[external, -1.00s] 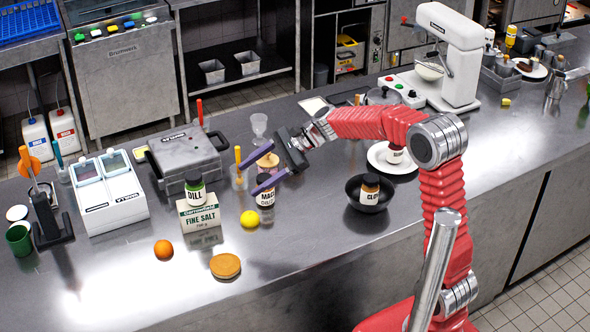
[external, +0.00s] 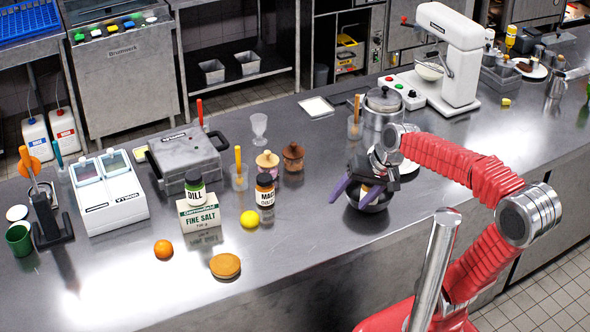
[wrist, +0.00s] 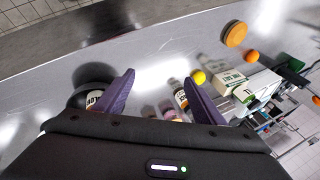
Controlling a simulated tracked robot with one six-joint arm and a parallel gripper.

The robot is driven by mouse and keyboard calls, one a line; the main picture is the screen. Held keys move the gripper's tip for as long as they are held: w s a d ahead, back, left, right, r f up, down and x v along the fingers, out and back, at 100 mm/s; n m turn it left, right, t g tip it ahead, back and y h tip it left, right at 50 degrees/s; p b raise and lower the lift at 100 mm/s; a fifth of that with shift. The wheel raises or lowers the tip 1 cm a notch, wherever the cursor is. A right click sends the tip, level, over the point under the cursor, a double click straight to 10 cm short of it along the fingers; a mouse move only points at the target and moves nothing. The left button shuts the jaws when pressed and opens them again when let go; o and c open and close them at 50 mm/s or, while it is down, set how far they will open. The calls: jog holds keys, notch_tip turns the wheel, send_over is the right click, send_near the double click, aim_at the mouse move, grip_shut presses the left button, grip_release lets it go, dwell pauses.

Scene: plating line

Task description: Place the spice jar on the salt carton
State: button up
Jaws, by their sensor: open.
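The carton also shows in the wrist view (wrist: 228,83). A mace jar (external: 265,190) stands on the counter right of the carton. A clove jar (wrist: 95,98) is in the black bowl (external: 369,206); my gripper partly hides it in the external view. My gripper (external: 355,198) is open over the bowl, its purple fingers pointing down. In the wrist view the clove jar lies beside the left finger, not clearly between the fingers.
A grill press (external: 185,155) stands behind the carton. A metal pot (external: 383,108) stands behind my gripper. The front counter between lemon and bowl is clear.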

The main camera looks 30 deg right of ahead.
jog(key=s+d+f+n+t+h, duration=0.1)
jog(key=s+d+n+h, duration=0.2)
jog(key=s+d, duration=0.3)
jog(key=shift+s+d+f+n, duration=0.2)
jog(key=shift+d+n, duration=0.4)
jog(key=shift+d, duration=0.35)
